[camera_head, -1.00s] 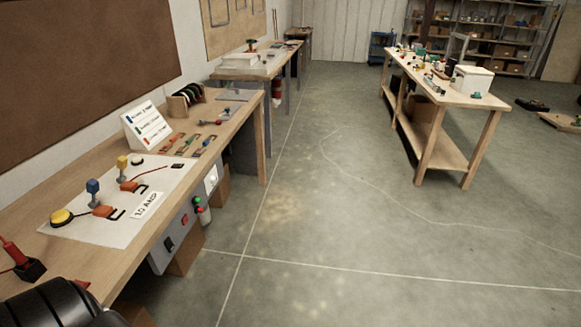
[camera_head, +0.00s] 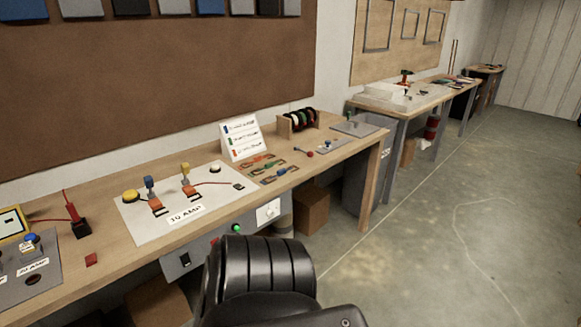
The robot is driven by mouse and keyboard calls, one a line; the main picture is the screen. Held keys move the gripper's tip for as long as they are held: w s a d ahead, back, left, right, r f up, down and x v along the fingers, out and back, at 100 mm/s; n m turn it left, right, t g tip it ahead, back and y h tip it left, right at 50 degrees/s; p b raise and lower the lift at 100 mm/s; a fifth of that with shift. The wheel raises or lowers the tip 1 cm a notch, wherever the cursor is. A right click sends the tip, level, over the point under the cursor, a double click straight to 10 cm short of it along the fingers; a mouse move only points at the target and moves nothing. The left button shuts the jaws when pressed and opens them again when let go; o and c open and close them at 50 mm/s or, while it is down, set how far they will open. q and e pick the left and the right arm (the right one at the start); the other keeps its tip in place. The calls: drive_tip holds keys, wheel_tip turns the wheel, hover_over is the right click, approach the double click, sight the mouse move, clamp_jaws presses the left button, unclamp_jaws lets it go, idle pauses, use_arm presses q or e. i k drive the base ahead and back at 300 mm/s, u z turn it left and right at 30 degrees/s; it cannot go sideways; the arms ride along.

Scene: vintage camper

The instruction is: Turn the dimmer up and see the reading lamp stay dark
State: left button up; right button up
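A white plate (camera_head: 268,211) that may carry a dimmer knob sits on the grey box under the front edge of the near workbench; its setting is too small to read. On the same box are a lit green light (camera_head: 236,228) and a dark switch (camera_head: 185,260). Above, a white board (camera_head: 205,214) marked "10 AMP" holds a yellow round piece (camera_head: 131,196), blue and yellow posts and orange parts. I cannot pick out a reading lamp. Neither gripper is in view; a black ribbed part, apparently of my arm, covers the bottom middle.
The workbench (camera_head: 88,262) runs along the left wall. On it stand a label stand (camera_head: 242,139), a rack of spools (camera_head: 299,122) and, far left, a grey panel (camera_head: 40,284). A cardboard box (camera_head: 311,207) is underneath. The floor (camera_head: 430,250) to the right is clear.

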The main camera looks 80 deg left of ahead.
sight(270, 213)
drive_tip(key=u, duration=0.6)
drive_tip(key=i, duration=1)
drive_tip(key=u, duration=1.25)
drive_tip(key=i, duration=0.4)
drive_tip(key=u, duration=0.35)
